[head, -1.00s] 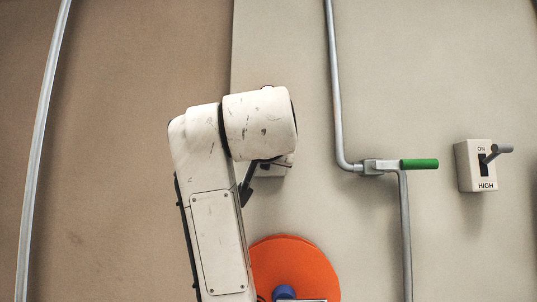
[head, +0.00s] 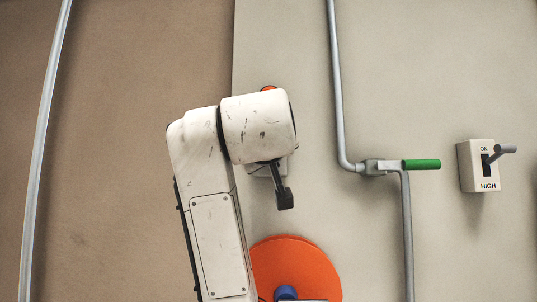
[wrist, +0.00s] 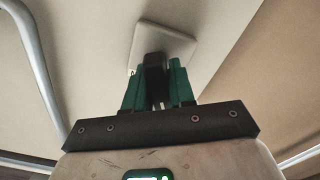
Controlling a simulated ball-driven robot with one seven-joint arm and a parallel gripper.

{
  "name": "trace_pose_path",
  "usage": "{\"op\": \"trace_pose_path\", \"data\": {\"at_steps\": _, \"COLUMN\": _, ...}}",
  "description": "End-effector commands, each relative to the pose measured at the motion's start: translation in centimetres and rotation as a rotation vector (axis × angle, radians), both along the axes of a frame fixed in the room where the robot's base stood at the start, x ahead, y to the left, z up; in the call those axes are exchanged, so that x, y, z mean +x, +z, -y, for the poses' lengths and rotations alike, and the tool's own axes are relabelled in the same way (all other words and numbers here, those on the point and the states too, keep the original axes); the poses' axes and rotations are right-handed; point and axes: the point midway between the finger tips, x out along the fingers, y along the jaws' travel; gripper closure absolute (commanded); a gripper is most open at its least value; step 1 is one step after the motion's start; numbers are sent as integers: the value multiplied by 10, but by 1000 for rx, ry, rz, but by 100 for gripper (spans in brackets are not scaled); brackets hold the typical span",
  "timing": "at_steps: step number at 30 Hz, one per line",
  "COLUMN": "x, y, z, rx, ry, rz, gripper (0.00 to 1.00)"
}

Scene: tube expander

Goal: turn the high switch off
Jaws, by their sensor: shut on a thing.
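The high switch (head: 466,165) is a cream box on the wall at the far right of the head view, marked ON above and HIGH below. Its grey lever (head: 504,149) sticks out by the ON end of the dark slot. My gripper (wrist: 155,82) is well to the left of it. In the wrist view its green fingers are shut on a dark handle (wrist: 155,62) in front of a pale square plate (wrist: 178,43).
A grey pipe (head: 338,90) with a green-handled valve (head: 421,164) stands between my arm and the switch. An orange disc (head: 298,262) is below my arm.

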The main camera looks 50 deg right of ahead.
Motion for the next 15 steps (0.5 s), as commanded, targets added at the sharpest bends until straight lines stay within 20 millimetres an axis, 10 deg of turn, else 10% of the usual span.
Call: {"op": "trace_pose_path", "data": {"at_steps": 15, "x": 1, "y": 0, "z": -1, "rx": -23, "ry": 1, "rz": -29, "gripper": 100}}
